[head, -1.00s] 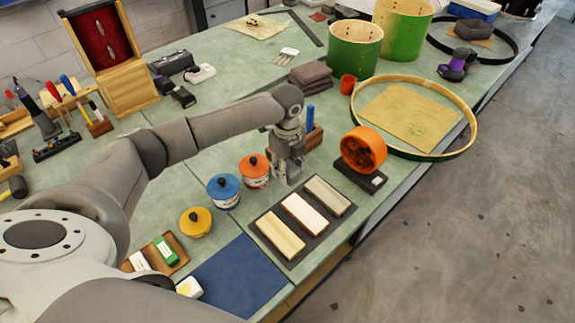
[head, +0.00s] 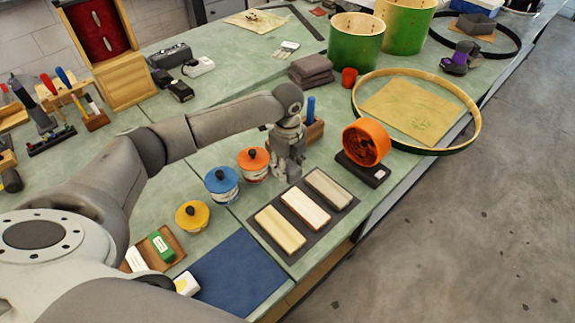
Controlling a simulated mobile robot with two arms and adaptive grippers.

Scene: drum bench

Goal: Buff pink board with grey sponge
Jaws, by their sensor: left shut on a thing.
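The pink board (head: 305,209) is the pale pinkish middle one of three boards lying side by side on a dark mat (head: 341,211). A yellowish board is on its left and a greyish board on its right. My left gripper (head: 288,170) is low, behind the boards and just right of the orange-lidded tin. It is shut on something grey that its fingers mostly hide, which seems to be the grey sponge. It is apart from the pink board. My right gripper is not in view.
Tins with orange (head: 253,158), blue (head: 221,179) and yellow (head: 193,215) lids stand left of the boards. An orange roll on a dark base (head: 365,143) stands to the right. A blue mat (head: 241,275) and a wooden tray (head: 176,244) lie in front. The bench edge is close right.

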